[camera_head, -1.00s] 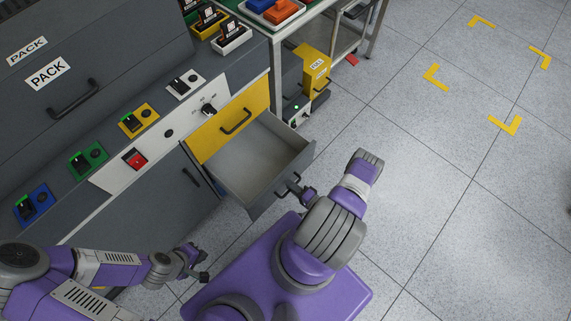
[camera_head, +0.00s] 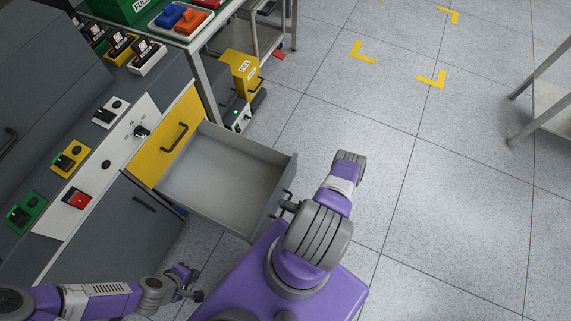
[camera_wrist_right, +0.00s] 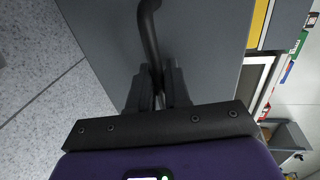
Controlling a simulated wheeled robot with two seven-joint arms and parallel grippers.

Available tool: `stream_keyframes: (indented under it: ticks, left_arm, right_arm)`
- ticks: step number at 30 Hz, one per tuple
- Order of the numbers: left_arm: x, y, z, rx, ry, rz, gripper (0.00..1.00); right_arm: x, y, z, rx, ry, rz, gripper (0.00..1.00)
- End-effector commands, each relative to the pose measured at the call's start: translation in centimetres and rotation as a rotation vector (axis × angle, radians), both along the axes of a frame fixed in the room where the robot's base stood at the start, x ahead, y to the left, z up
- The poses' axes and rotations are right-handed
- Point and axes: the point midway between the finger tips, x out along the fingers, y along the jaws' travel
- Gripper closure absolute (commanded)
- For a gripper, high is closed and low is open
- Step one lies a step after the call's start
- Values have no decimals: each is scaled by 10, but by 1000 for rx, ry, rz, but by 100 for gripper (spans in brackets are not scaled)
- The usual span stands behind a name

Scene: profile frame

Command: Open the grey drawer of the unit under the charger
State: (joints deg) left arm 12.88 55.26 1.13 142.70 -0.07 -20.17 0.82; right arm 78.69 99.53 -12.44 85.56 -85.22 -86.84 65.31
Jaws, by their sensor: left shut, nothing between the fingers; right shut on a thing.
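The grey drawer (camera_head: 222,176) of the grey unit is pulled well out, and its inside looks empty. It sits below a closed yellow drawer (camera_head: 168,139). My right gripper (camera_head: 287,206) is at the outer face of the grey drawer, partly hidden by my arm. In the right wrist view my right gripper (camera_wrist_right: 158,88) is shut on the dark bar handle (camera_wrist_right: 150,28) of the drawer front. My left gripper (camera_head: 194,282) is shut and empty, low in front of the unit, apart from it. I cannot tell which device is the charger.
The unit's sloped panel carries green (camera_head: 26,212), yellow (camera_head: 69,158) and white (camera_head: 110,112) sockets and a red switch (camera_head: 77,199). A yellow bin (camera_head: 241,71) stands by a metal table beyond the drawer.

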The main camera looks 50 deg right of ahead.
Motion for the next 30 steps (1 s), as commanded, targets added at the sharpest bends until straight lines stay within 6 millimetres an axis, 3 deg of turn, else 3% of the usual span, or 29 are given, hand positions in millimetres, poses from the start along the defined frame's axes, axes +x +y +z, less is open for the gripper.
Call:
stream_keyframes:
  ticks: [6, 7, 9, 20, 30]
  left_arm:
    - [0, 0, 0, 0, 0, 0, 100]
    - [0, 0, 0, 0, 0, 0, 100]
    - [0, 0, 0, 0, 0, 0, 100]
    - [0, 0, 1, 0, 0, 0, 100]
    - [0, 0, 9, 0, 0, 0, 100]
  right_arm:
    - [-1, 0, 1, 1, -2, 2, 100]
    - [-1, 0, 1, 0, -2, 2, 78]
    - [-1, 0, 0, 0, -1, 1, 67]
    - [-6, -2, 1, -1, 1, -1, 66]
    - [-56, -14, 13, -2, 2, -1, 66]
